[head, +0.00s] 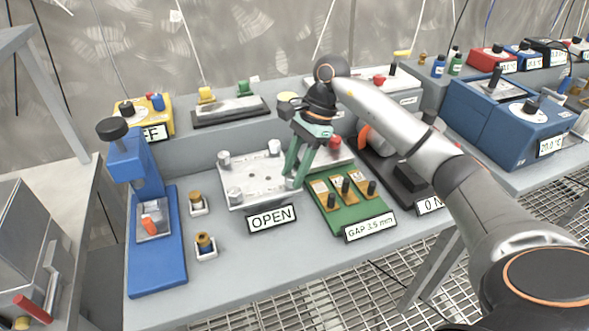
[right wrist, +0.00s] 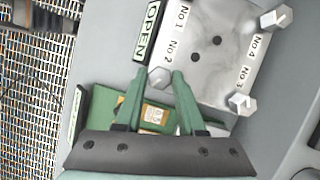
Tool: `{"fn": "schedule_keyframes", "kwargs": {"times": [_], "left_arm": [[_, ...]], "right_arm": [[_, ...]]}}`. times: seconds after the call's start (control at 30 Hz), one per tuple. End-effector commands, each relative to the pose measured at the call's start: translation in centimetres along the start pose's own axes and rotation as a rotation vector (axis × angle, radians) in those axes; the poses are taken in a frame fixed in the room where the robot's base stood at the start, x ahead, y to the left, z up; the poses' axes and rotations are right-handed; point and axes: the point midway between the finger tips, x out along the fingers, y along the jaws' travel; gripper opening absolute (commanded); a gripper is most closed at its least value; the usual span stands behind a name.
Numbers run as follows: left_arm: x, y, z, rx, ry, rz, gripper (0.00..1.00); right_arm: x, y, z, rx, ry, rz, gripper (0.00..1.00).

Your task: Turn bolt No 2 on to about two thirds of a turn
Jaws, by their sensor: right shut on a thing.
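A pale metal plate (head: 255,178) lies on the grey bench behind a sign that reads OPEN (head: 271,218). It carries hex-headed bolts near its corners. In the right wrist view the plate (right wrist: 215,65) has marks No 1 to No 4. Bolt No 2 (right wrist: 158,79) stands at the corner by its mark, between my right fingertips. My right gripper (head: 294,182) reaches down to the plate's front right corner and is shut on this bolt; it shows in the right wrist view too (right wrist: 159,74). In the head view the fingers largely hide the bolt. My left gripper is out of view.
A green gap gauge board (head: 350,214) lies right beside my fingers. Bolt No 3 (right wrist: 241,104) and bolt No 4 (right wrist: 275,19) stand clear of them. A blue press (head: 158,240) and two small brass-topped pieces stand to the left. The front bench strip is clear.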

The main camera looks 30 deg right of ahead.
Motion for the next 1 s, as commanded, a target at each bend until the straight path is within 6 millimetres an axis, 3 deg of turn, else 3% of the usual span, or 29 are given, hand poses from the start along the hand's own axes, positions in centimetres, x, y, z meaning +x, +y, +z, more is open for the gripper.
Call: {"fn": "schedule_keyframes", "kwargs": {"times": [0.57, 1.0], "left_arm": [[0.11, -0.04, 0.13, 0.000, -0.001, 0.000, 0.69], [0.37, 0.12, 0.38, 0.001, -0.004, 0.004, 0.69]], "right_arm": [[-0.04, 0.08, -0.05, 0.076, 0.001, -0.033, 0.00], [0.00, 0.32, 0.01, 0.413, 0.001, -0.175, 0.00]]}}
